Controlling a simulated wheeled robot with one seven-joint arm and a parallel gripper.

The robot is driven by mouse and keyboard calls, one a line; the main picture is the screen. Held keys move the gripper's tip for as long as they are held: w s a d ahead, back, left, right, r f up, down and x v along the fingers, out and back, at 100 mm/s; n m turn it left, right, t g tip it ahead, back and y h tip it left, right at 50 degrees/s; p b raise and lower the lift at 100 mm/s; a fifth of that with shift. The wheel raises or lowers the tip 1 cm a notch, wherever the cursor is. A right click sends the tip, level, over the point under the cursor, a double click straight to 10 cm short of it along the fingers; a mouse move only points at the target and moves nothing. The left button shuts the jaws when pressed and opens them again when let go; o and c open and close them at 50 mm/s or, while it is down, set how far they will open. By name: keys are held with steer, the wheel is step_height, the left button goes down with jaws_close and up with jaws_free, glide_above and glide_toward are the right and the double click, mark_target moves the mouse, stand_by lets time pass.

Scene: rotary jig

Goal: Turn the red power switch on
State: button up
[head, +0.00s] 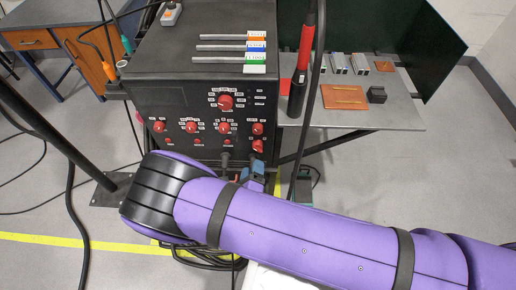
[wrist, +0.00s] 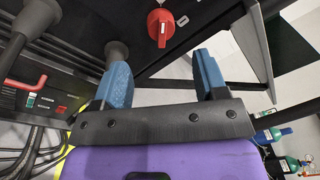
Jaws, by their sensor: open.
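A red rotary knob (wrist: 160,26) with a pale mark on its face sits on the dark machine panel at the top of the wrist view. My gripper (wrist: 163,65) has two blue fingers spread apart with nothing between them. In the picture the knob shows just beyond the fingertips, between them, and appears apart from both. In the head view my gripper (head: 252,169) is small and partly hidden by my arm, just below the front panel's lower right. Several red knobs show on that panel, including one at lower right (head: 258,146). I cannot tell which setting the switch is in.
Thick cable plugs (wrist: 118,55) stick out left of the knob, close to my left finger. A red handle (wrist: 25,84) and a lower unit with a small red part (wrist: 60,109) are further left. A side shelf (head: 400,112) stands right of the black machine (head: 185,60).

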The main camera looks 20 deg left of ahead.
mark_target(256, 150)
steer(key=w, duration=0.5)
steer(key=w+a, duration=0.1)
steer(key=w, duration=0.2)
steer(key=shift+w, duration=0.2)
steer(key=c, duration=0.9)
